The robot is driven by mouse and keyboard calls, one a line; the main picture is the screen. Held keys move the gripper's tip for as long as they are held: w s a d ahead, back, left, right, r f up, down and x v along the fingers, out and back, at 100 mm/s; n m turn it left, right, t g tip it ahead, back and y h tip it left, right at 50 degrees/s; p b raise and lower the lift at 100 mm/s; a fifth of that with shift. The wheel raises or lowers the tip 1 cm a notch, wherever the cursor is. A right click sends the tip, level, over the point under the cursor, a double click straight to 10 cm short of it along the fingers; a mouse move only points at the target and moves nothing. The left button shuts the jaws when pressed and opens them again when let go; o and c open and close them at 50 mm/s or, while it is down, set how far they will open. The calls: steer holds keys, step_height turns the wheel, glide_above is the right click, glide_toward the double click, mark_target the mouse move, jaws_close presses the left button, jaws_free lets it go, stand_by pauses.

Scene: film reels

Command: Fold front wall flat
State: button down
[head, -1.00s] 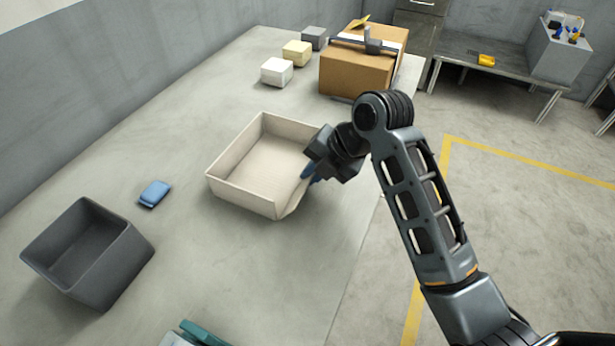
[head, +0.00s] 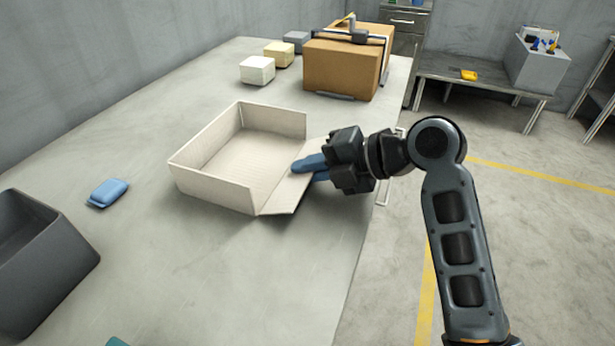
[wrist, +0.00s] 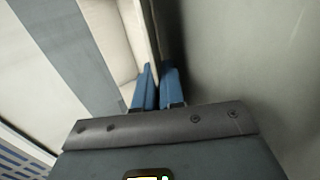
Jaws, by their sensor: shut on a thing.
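The shallow cream box (head: 207,182) sits on the grey table, with three walls upright. Its front wall (head: 287,196), on the side facing my arm, leans outward and down at a low slope, its corner close to the tabletop. My gripper (head: 297,167) is at the outer edge of this wall, its blue fingers shut on it. In the wrist view the fingers (wrist: 158,88) are close together at the wall's thin pale edge (wrist: 150,35). The exact grip between the fingertips is partly hidden.
A dark grey bin (head: 45,265) and a blue pouch (head: 108,193) lie to the left. A brown carton (head: 342,70) and small blocks (head: 257,70) stand at the back. The table in front of the box is clear.

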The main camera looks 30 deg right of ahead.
stand_by(0.3)
steer(key=c, duration=1.4)
jaws_free()
steer(key=shift+o, duration=0.4)
steer(key=shift+f, duration=0.15)
